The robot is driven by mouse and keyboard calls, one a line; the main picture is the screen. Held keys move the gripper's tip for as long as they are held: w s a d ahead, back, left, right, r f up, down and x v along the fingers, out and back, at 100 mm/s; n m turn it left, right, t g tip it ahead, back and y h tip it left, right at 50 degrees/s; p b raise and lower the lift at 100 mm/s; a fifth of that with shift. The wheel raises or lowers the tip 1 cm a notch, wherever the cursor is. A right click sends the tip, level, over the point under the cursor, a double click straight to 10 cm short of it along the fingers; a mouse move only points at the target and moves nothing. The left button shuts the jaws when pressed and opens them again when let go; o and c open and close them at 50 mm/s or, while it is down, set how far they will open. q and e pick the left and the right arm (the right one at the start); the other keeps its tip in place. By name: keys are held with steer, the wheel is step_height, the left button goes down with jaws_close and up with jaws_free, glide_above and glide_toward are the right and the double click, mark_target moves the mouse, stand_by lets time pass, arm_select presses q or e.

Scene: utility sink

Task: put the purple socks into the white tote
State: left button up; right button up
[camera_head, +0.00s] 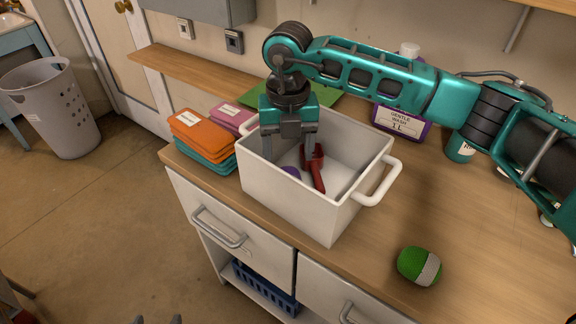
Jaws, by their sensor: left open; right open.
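The white tote (300,205) stands on the wooden counter. A small purple thing (291,172), probably the purple socks, shows low inside it, mostly hidden by the tote's near wall. My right gripper (288,148) points down over the tote's left part, above the purple thing. Its fingers are open, with nothing seen between them. My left gripper (158,320) shows only as two fingertips, apart, at the bottom edge of the view, away from the tote.
A red tool (316,168) is also in the tote. Folded orange cloths (200,129) lie left of it, and a green-and-grey ball-like bundle (418,266) lies right on the counter. A purple-labelled bottle (402,122) stands behind. A laundry basket (52,108) is on the floor.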

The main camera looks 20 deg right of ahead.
mark_target(288, 171)
steer(key=shift+r, duration=2.75)
